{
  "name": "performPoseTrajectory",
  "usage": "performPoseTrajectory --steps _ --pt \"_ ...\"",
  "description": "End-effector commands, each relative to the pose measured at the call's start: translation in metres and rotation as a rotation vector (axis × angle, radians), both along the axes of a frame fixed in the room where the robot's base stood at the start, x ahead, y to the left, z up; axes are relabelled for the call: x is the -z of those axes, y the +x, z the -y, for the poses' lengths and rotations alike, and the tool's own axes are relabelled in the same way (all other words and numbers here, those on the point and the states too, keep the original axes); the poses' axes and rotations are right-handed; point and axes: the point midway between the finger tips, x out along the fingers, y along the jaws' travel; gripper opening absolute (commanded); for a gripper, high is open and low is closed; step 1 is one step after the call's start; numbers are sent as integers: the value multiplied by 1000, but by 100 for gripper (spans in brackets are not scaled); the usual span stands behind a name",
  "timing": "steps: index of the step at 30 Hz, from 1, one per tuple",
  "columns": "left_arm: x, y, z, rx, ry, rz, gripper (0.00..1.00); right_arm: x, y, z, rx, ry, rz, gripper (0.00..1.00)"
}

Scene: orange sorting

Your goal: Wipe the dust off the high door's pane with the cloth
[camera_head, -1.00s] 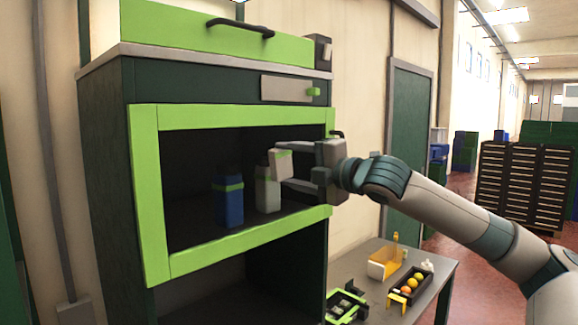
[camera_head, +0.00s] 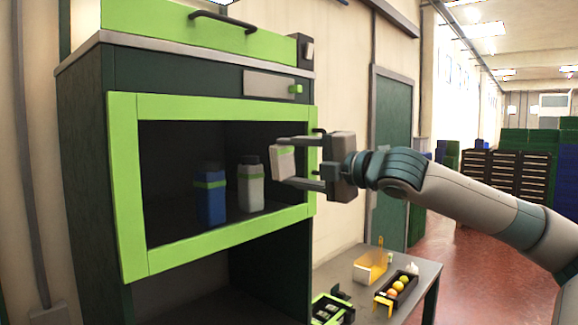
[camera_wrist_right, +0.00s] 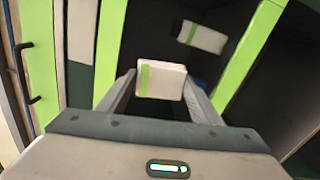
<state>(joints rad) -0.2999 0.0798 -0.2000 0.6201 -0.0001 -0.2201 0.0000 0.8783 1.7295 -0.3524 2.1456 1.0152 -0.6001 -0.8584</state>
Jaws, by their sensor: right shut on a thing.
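The high door (camera_head: 128,190) has a bright green frame around a dark see-through pane (camera_head: 175,140). It looks closed. My right gripper (camera_head: 277,162) is in front of the pane's right part and is shut on the cloth (camera_head: 284,160), a pale folded pad with a green stripe. In the right wrist view the cloth (camera_wrist_right: 165,82) sits between the two fingers, with the pane (camera_wrist_right: 150,30) beyond it. I cannot tell whether the cloth touches the pane. No dust can be made out on the pane. My left gripper is not in view.
Behind the pane stand a blue bottle (camera_head: 210,205) and a white bottle (camera_head: 251,188). A green drawer (camera_head: 225,38) is above the door. A grey table (camera_head: 425,275) at lower right carries a yellow-sided box (camera_head: 370,268) and a dark tray (camera_head: 398,295) with fruit.

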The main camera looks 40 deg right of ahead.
Motion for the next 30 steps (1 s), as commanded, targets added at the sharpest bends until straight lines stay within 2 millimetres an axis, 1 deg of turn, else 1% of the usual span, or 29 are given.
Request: performPoseTrajectory --steps 8,15,21,30 --pt "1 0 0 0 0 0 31 0 -2 0 0 -1 1 41" --pt "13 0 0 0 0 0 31 2 -17 2 2 -2 0 41" --pt "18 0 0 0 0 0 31 1 -28 2 1 -1 0 41" --pt "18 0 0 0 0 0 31 0 -30 2 -1 0 1 41"
